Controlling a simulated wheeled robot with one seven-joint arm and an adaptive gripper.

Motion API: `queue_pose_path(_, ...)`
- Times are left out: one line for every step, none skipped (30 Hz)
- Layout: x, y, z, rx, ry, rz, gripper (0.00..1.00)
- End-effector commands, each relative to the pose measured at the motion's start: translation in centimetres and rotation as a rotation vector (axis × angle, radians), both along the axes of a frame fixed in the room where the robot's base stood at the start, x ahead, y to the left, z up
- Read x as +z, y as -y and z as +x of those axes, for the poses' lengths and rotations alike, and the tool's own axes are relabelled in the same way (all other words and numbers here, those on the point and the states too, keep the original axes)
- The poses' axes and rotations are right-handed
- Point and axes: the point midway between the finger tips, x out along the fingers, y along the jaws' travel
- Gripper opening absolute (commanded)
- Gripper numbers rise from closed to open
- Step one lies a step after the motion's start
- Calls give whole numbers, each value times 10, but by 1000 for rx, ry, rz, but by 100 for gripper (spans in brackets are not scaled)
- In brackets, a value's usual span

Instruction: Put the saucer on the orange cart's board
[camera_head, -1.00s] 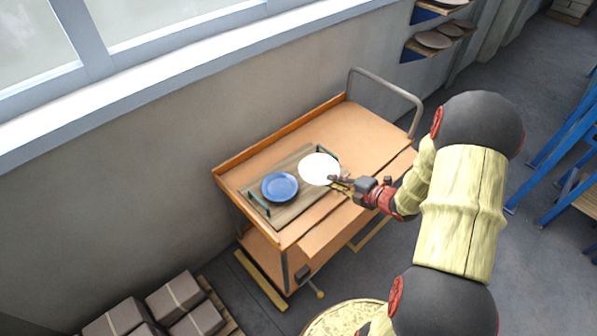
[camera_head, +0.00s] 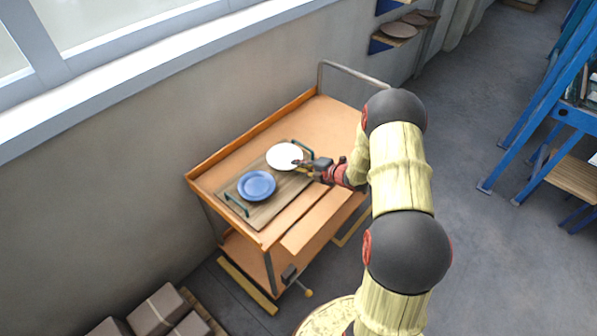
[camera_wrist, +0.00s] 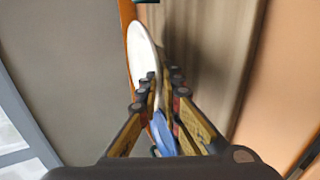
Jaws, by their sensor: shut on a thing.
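The white saucer (camera_head: 284,157) is over the right end of the wooden board (camera_head: 262,208) on the orange cart (camera_head: 318,115). My gripper (camera_head: 300,163) is shut on the saucer's near right rim. In the wrist view the saucer (camera_wrist: 143,52) shows nearly edge-on, its rim between the fingertips of my gripper (camera_wrist: 163,82). I cannot tell whether its underside touches the board. A blue plate (camera_head: 257,185) lies on the board to the left of the saucer. It also shows partly behind the fingers in the wrist view (camera_wrist: 163,136).
The board has green handles, one (camera_head: 236,205) at its left end. The cart's top is bare at the back right, by the grey push handle (camera_head: 352,75). A wall stands close behind the cart. Boxes (camera_head: 158,312) lie at lower left, and a blue rack (camera_head: 540,110) stands at right.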

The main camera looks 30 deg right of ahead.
Motion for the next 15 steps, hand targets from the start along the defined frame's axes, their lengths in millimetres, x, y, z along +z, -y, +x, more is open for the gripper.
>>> queue_pose_path(-12, 0, -1, 0, -3, 2, 0)
queue_pose_path(-17, 0, -1, -1, -3, 3, 0)
queue_pose_path(-23, 0, -1, 0, -3, 2, 0)
queue_pose_path(-26, 0, -1, 0, -3, 2, 0)
queue_pose_path(-27, 0, -1, 0, -3, 1, 0)
queue_pose_path(-28, 0, -1, 0, -1, 1, 0)
queue_pose_path(-27, 0, -1, 0, -1, 0, 0)
queue_pose_path(-27, 0, -1, 0, -1, 0, 0)
queue_pose_path(-26, 0, -1, 0, -1, 0, 0)
queue_pose_path(-26, 0, -1, 0, -1, 0, 0)
queue_pose_path(-26, 0, -1, 0, -1, 0, 0)
queue_pose_path(-26, 0, -1, 0, -1, 0, 0)
queue_pose_path(-26, 0, -1, 0, -1, 0, 0)
queue_pose_path(-27, 0, -1, 0, -1, 1, 0)
queue_pose_path(-29, 0, -1, 0, -1, 1, 0)
